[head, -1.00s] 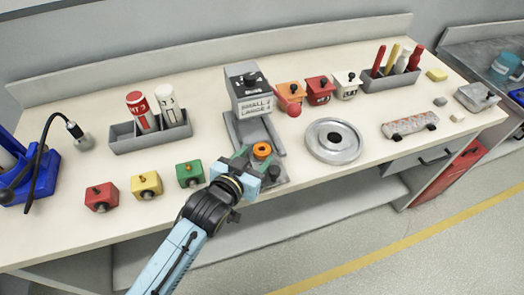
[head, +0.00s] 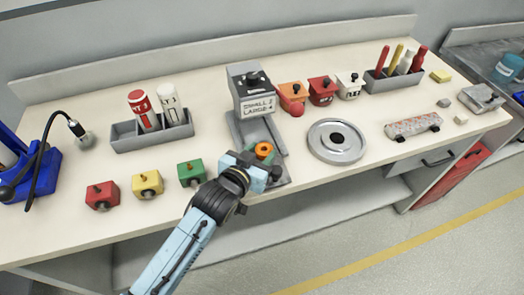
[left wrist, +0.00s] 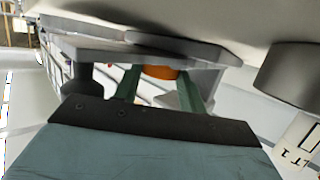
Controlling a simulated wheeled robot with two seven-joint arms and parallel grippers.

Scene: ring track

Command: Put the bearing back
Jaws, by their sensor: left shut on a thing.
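An orange ring-shaped part, apparently the bearing (head: 264,149), is at the front of the grey stand (head: 238,128) with a label reading "SMALL 2 LARGE 4". My left gripper (head: 260,158), with green fingers and a light blue body, is shut on it. In the left wrist view the orange part (left wrist: 160,72) shows between the two green fingers, by the grey plate (left wrist: 100,50). Whether it touches the stand's base is hidden. My right gripper is not in view.
A round metal disc with a dark hub (head: 337,141) lies to the right. Red (head: 102,195), yellow (head: 147,183) and green (head: 191,172) blocks stand left of my gripper. Orange (head: 292,95), red and white blocks stand behind. A grey bin (head: 150,136) holds two cylinders.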

